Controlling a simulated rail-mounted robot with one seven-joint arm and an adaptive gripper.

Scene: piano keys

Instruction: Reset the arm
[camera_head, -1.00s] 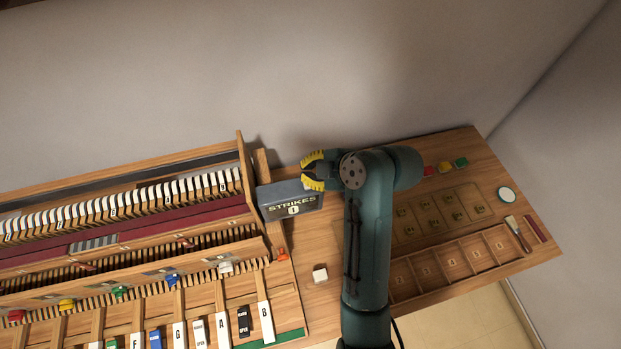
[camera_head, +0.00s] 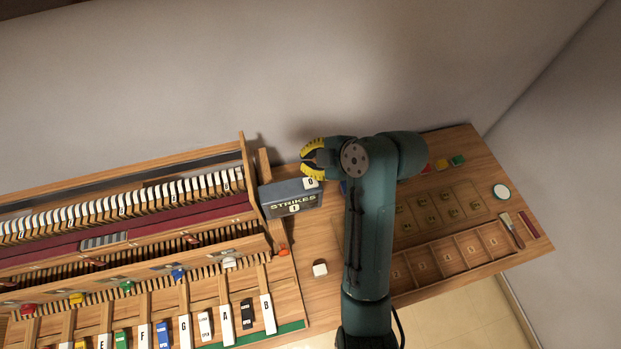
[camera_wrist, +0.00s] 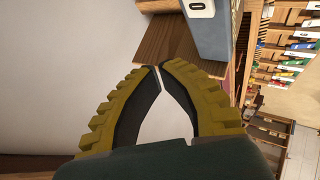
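My arm stands upright in the middle of the head view, its wrist bent over the bench. My gripper (camera_head: 304,160) has yellow ridged fingers and points left, by the top of the dark STRIKES box (camera_head: 291,205). In the wrist view my gripper (camera_wrist: 158,68) has its fingertips drawn together, with only a thin gap between them. The bowed fingers hold nothing; pale wall shows between them. The blue-grey box (camera_wrist: 211,38) is beyond the fingers at the upper right there.
The piano action with lettered keys (camera_head: 225,324) fills the left. A wooden compartment tray (camera_head: 447,256), coloured blocks (camera_head: 442,164), a round mirror-like disc (camera_head: 501,192) and a brush (camera_head: 511,228) lie right. The wall is behind.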

